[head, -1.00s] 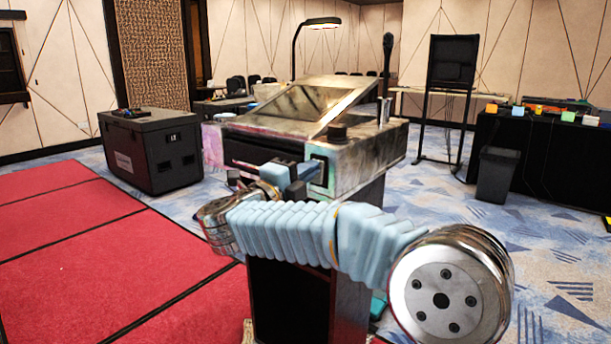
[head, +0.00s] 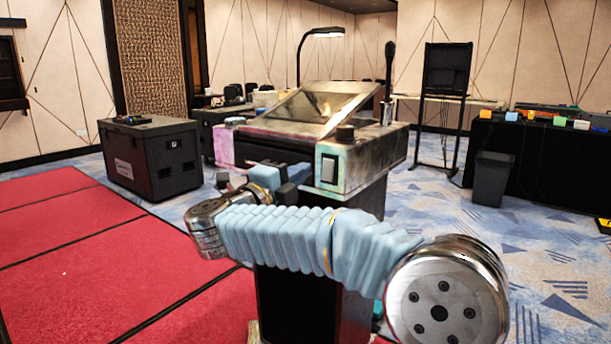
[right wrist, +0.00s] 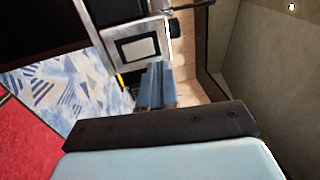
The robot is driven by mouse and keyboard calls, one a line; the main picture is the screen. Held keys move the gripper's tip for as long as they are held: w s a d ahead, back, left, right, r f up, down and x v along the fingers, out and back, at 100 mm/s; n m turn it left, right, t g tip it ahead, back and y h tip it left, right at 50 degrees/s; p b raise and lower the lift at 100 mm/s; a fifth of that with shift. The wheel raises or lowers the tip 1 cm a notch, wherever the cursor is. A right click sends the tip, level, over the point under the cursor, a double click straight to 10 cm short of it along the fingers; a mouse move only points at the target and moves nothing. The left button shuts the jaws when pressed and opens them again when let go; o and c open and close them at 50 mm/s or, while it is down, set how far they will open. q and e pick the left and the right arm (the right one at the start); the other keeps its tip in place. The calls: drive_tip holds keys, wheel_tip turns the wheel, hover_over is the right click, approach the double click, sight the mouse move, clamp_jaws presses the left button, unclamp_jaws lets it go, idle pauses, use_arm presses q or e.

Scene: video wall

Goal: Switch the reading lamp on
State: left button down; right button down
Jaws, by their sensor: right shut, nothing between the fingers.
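The reading lamp (head: 322,33) stands on a thin curved post behind the console (head: 375,155). The underside of its head is bright, and a warm glow shows on the sloped panel below. A pale rocker switch (head: 328,170) sits on the console's front face. It also shows in the right wrist view as a framed light plate (right wrist: 138,48). My right gripper (head: 298,173) is shut and empty, just left of the switch and seemingly apart from it. Its blue fingers (right wrist: 156,86) show in the right wrist view. My left gripper is out of view.
A dark knob (head: 345,133) tops the console. A black case (head: 150,160) stands at left beside red carpet (head: 60,230). A bin (head: 492,178) and a black-draped table (head: 540,165) are at right. Patterned floor is free between.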

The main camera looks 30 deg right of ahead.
drive_tip(key=s+a+r, duration=0.1)
drive_tip(key=s+a, duration=0.1)
drive_tip(key=a, duration=0.4)
drive_tip(key=shift+s+a+b, duration=0.2)
drive_tip(key=shift+s+b, duration=0.15)
drive_tip(key=shift+b, duration=0.05)
